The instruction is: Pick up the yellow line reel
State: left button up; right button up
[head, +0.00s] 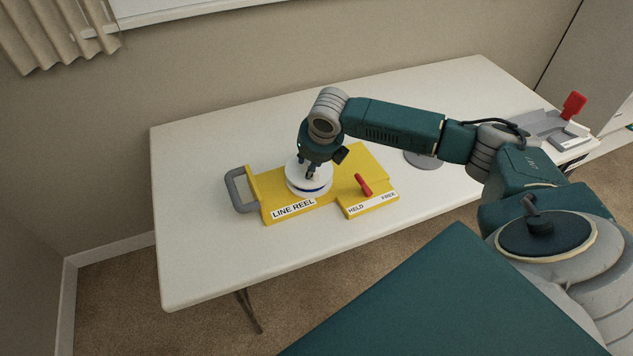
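The yellow line reel (270,193) lies on the white table. It has a "LINE REEL" label along its front edge and a grey handle (235,190) on its left side. A white round spool (296,185) with a blue band sits on top of it. A red lever (363,185) stands on its right part, above the words HELD and FREE, tilted to the upper left. My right gripper (313,173) points down at the spool's middle, with its fingertips at or just above it. Whether its fingers grip anything is too small to tell. My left gripper is not in view.
The white table (205,255) is clear left of the reel and in front of it. A grey disc (423,160) lies partly behind my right arm. A grey device (545,125) with a red part (574,104) stands at the right end. A wall runs behind the table.

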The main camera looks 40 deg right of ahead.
jog(key=shift+w+f, duration=0.15)
jog(key=shift+f, duration=0.25)
jog(key=shift+c, duration=0.3)
grip_shut()
jog(key=shift+w+r, duration=0.15)
